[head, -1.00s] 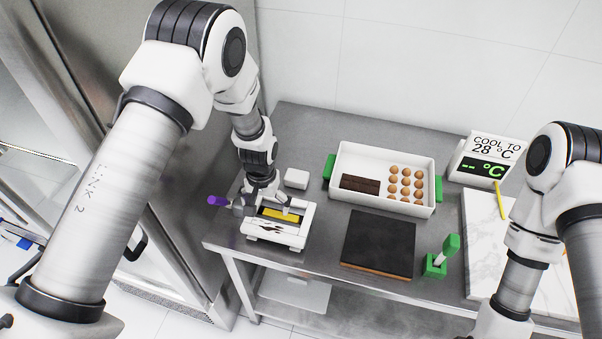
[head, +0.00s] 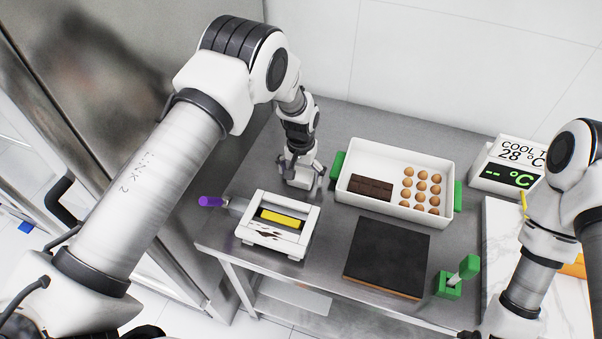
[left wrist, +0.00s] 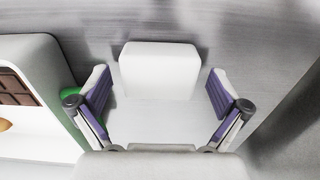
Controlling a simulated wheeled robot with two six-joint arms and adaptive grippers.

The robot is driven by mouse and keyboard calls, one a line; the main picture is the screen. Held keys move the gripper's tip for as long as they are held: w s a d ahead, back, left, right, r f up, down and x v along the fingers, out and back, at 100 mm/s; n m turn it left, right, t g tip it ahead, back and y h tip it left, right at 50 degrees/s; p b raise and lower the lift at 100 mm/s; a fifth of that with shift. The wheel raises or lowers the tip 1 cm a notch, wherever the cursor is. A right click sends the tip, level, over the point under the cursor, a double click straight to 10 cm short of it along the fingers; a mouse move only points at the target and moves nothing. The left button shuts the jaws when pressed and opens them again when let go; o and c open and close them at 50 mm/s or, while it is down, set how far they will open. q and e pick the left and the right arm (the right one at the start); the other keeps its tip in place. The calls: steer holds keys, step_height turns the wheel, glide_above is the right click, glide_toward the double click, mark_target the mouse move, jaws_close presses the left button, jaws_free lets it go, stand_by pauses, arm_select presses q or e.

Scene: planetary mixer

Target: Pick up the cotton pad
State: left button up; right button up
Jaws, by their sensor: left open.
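The cotton pad is a white block with rounded edges (left wrist: 159,70), lying on the grey metal table. In the left wrist view it sits between and a little beyond the two purple-padded fingers of my left gripper (left wrist: 160,96), with a gap on each side. In the head view my left gripper (head: 304,180) points down over the pad, behind the white framed holder, and largely covers it. The left gripper is open and holds nothing. My right gripper is outside the frames; only the right arm shows.
A white tray (head: 350,205) with green handles holds chocolate and several brown balls, close right of the left gripper. A white framed holder (head: 262,250) with a yellow bar and purple-handled tool stands in front. A dark slab (head: 387,255) and a temperature display (head: 508,165) are farther right.

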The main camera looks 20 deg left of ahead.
mark_target(301, 173)
arm_select(q)
steer(key=shift+s, duration=0.1)
steer(key=shift+c, duration=1.1)
steer(key=shift+s+r, duration=0.1)
steer(key=c, duration=1)
steer(key=shift+r, duration=0.1)
step_height(301, 173, up, 9)
steer(key=b, duration=0.3)
steer(key=shift+d+r, duration=0.1)
steer(key=shift+r, duration=0.3)
steer(key=shift+o, duration=0.7)
